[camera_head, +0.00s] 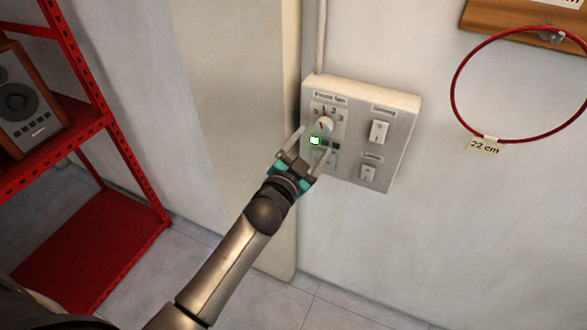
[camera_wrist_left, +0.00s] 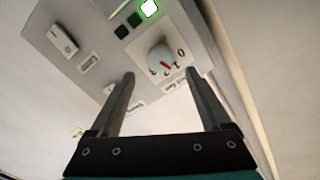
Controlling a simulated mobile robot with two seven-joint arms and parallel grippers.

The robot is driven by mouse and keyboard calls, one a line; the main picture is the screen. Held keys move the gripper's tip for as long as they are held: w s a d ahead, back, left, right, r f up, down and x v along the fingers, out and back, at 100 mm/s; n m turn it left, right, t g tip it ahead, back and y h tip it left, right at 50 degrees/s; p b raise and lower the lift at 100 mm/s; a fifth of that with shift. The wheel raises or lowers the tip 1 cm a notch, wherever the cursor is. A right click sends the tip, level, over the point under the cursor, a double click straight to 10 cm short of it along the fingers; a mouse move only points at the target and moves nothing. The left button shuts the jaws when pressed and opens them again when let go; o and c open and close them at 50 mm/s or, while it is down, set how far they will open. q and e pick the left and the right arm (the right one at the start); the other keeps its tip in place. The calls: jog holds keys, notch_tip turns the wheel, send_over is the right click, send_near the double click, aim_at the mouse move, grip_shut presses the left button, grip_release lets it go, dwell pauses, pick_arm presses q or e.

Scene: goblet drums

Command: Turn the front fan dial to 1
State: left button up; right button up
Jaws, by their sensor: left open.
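The front fan dial (camera_head: 325,124) is a round white knob with a red mark, on a grey wall panel (camera_head: 397,148). Numbers 0 to 3 are printed around it. I cannot tell surely which number the mark points at. In the left wrist view the dial (camera_wrist_left: 159,58) appears turned over, beyond and between the fingertips. My left gripper (camera_head: 315,141) is open and empty, in front of the panel at the dial's lower side. No contact with the dial shows. My right gripper is not in view.
Below the dial, one lamp (camera_head: 315,140) is lit beside dark ones. Two white rocker switches (camera_head: 378,131) (camera_head: 368,173) are on the panel's right side. A red hoop (camera_head: 457,112) hangs at right. A red shelf (camera_head: 95,235) with a speaker (camera_head: 22,102) stands at left.

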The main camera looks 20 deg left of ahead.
pick_arm(q)
jog(key=s, duration=0.9)
jog(key=shift+a+r, duration=0.15)
jog(key=shift+a, duration=0.1)
jog(key=shift+s, duration=0.1)
jog(key=s+f+n+g+b, duration=0.1)
jog(key=s+f+g+b, duration=0.25)
jog(key=f, duration=0.95)
jog(key=s+f+n+g+b, duration=0.15)
jog(key=s+f, duration=0.35)
jog(key=f, duration=0.8)
jog(key=s+f+g+b, duration=0.3)
jog(key=s+f+g, duration=0.1)
jog(key=f, duration=0.9)
jog(key=s+f+n+g+b, duration=0.1)
jog(key=s+f+g+b, duration=0.2)
jog(key=s+f, duration=0.7)
jog(key=s+a+f+n+g+y+b, duration=0.1)
jog(key=s+f+g+b, duration=0.2)
jog(key=s+f, duration=0.8)
jog(key=s+g, duration=0.1)
jog(key=s, duration=0.4)
jog(key=shift+s+f+g, duration=0.15)
jog(key=shift+s+g, duration=0.25)
